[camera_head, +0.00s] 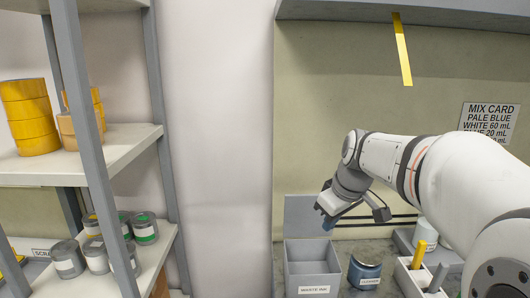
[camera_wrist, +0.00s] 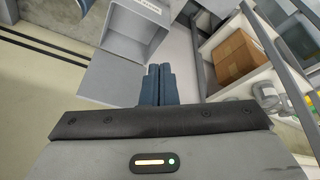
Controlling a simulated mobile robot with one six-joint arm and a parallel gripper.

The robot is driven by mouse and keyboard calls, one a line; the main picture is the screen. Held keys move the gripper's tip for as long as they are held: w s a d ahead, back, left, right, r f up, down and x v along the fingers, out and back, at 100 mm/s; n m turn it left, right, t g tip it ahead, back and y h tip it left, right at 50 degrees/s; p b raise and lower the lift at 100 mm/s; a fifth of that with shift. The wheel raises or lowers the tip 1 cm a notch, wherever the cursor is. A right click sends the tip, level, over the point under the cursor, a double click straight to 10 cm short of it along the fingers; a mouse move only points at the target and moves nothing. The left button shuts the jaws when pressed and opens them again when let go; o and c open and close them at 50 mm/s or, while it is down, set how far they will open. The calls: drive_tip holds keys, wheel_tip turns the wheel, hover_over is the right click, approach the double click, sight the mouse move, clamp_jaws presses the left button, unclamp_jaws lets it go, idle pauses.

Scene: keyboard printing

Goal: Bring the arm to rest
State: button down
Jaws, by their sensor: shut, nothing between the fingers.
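My gripper (camera_wrist: 160,86) is shut and empty, its two dark blue fingers side by side in the wrist view. In the head view my gripper (camera_head: 328,220) hangs at the end of my white arm, in front of the raised lid of the grey waste ink box. The fingers are in the air and hold nothing. The arm reaches in from the right side and bends down at the wrist.
The open waste ink box (camera_head: 313,268) stands on the counter below my gripper. A dark blue can (camera_head: 364,272) and a white holder (camera_head: 412,284) are to its right. A grey shelf rack (camera_head: 118,145) with tins and yellow rolls stands at left.

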drive_tip(key=s+f+m+b, duration=0.1)
drive_tip(key=s+f+m, duration=0.2)
drive_tip(key=s, duration=0.7)
drive_tip(key=s+f+m+h+b, duration=0.1)
drive_tip(key=s+f+m, duration=0.3)
drive_tip(key=s+f, duration=0.4)
drive_tip(key=s, duration=0.3)
drive_tip(key=shift+f+h, duration=0.25)
drive_tip(key=shift+h, duration=0.05)
